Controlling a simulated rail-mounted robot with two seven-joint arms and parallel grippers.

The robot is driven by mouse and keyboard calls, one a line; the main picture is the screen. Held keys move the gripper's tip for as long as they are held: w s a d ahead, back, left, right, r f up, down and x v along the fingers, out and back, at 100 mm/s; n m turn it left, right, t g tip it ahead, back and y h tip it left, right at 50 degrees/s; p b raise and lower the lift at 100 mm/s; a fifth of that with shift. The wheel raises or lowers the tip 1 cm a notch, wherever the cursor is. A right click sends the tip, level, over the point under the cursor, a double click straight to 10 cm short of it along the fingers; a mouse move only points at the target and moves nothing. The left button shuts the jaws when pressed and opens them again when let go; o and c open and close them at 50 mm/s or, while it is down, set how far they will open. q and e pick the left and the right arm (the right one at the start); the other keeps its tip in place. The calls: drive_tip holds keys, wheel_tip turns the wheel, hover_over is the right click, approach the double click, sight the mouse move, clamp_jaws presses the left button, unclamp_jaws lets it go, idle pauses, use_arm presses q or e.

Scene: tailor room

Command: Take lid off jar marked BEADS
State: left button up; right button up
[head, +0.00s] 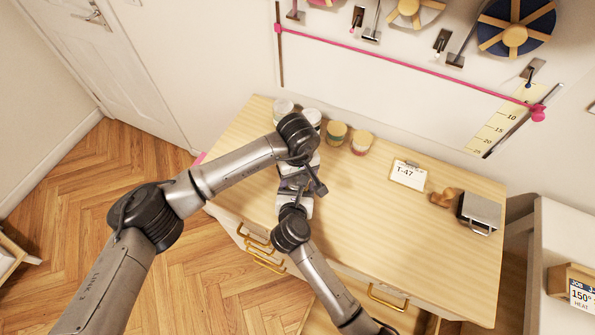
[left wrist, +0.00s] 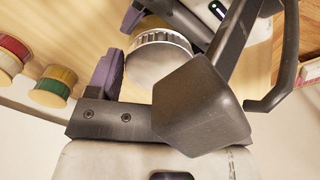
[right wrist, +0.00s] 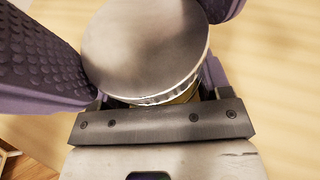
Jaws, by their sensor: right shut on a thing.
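A jar with a round, pale metallic lid (right wrist: 145,45) stands between my right gripper's purple fingers (right wrist: 150,65), which are shut on it. A strip of its yellowish body shows under the lid. The lid's ribbed side also shows in the left wrist view (left wrist: 160,58). My left gripper (left wrist: 152,82) is close to this jar, with one purple finger beside the lid and apparently open. Its other finger is hidden behind a dark grey block. In the head view the arms cover the jar, and I cannot read any BEADS label.
A T-47 card (head: 408,174) and a metal box (head: 480,212) lie right. The table's middle is clear.

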use_arm(q)
drive_tip(key=c, duration=0.6)
use_arm(e)
drive_tip(key=shift+f, duration=0.15)
use_arm(q)
drive_tip(key=o, duration=1)
drive_tip(key=shift+r, duration=0.1)
wheel_tip(320, 180, up, 7)
drive_tip(key=shift+r, duration=0.2)
drive_tip(key=shift+c, duration=0.3)
drive_tip(key=shift+f, duration=3.8)
